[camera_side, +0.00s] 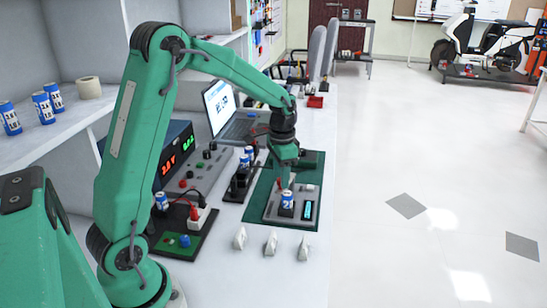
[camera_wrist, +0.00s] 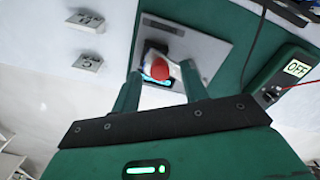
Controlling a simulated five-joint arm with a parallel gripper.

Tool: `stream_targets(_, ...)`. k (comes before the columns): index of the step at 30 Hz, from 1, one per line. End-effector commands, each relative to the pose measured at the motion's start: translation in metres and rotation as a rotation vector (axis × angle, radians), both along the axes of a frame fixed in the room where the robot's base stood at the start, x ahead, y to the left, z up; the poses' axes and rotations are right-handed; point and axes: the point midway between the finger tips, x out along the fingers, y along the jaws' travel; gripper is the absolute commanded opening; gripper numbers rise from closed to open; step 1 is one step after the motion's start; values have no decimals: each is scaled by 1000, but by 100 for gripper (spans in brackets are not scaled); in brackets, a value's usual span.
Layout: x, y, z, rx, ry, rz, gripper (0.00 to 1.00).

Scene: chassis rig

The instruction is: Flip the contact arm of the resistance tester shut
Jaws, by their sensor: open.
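The resistance tester is a grey plate (camera_side: 270,209) on a green mat, with a small lit display (camera_side: 308,209) at its right. A blue and white cell (camera_side: 287,200) stands upright on it. In the wrist view the tester's grey plate (camera_wrist: 205,45) lies beyond my fingers. A red rounded part (camera_wrist: 161,68) shows between the fingers; I cannot tell whether it is the contact arm's end. The arm's position is not clear in the side view. My gripper (camera_side: 286,180) is open, just above the cell, and its fingers also show in the wrist view (camera_wrist: 161,73).
Several small white labelled blocks (camera_side: 271,243) stand in front of the mat. A green meter reading OFF (camera_wrist: 295,68) with leads lies beside the tester. Left are a cell holder (camera_side: 241,180), a wired board (camera_side: 185,240) and a power supply (camera_side: 175,160). The bench edge is to the right.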

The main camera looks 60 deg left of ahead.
Motion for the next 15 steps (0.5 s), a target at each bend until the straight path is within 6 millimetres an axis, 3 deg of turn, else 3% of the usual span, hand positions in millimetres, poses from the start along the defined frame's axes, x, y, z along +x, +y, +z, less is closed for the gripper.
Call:
stream_targets(12,0,0,-8,0,0,0,44)
stream_targets(15,0,0,-7,0,0,0,26)
